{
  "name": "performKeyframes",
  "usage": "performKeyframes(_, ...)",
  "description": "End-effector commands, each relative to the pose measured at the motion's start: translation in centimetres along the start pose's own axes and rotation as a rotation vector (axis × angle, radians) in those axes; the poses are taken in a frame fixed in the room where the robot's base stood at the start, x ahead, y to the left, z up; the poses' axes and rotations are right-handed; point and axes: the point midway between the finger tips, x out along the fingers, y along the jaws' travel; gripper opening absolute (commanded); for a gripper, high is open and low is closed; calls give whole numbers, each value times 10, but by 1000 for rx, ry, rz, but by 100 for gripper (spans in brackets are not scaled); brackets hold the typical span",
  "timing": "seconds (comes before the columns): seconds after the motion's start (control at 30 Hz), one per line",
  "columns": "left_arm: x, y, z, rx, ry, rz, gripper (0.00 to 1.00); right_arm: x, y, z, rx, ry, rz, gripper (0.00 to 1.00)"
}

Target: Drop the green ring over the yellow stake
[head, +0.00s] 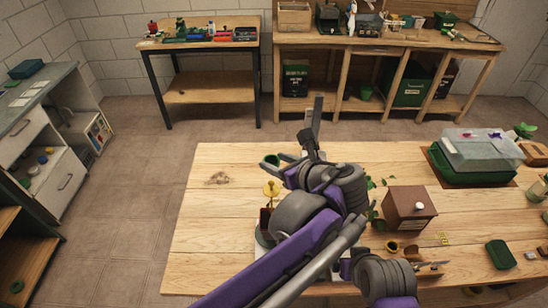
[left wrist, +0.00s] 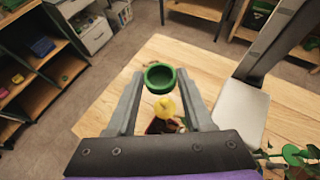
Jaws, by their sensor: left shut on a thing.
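The green ring (left wrist: 160,77) is between the fingertips of my left gripper (left wrist: 160,74), which is shut on it in the left wrist view. In the head view the ring (head: 271,160) shows at the end of the left fingers (head: 283,161), over the table. The yellow stake (head: 271,187) stands below the ring in the picture, near the table's left part. Its round yellow top (left wrist: 165,107) shows between the fingers in the left wrist view, apart from the ring. The stake's base is partly hidden by my arm. What looks like my right gripper (head: 432,267) is low in the head view, its jaws unclear.
A green tray with a clear lid (head: 482,150) is at the table's right. A dark green block (head: 500,254) lies front right. The table's far left is mostly clear.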

Motion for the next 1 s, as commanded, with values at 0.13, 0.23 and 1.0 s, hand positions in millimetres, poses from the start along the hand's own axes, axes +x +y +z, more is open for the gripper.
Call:
performKeyframes(0.13,4,0,-8,1,2,1,1,4,0,6,0,-7,0,91)
performKeyframes(0.23,7,0,-13,0,2,2,1,6,0,11,0,-12,0,91)
performKeyframes(1.0,29,0,-54,1,1,0,1,28,0,42,0,-43,0,91)
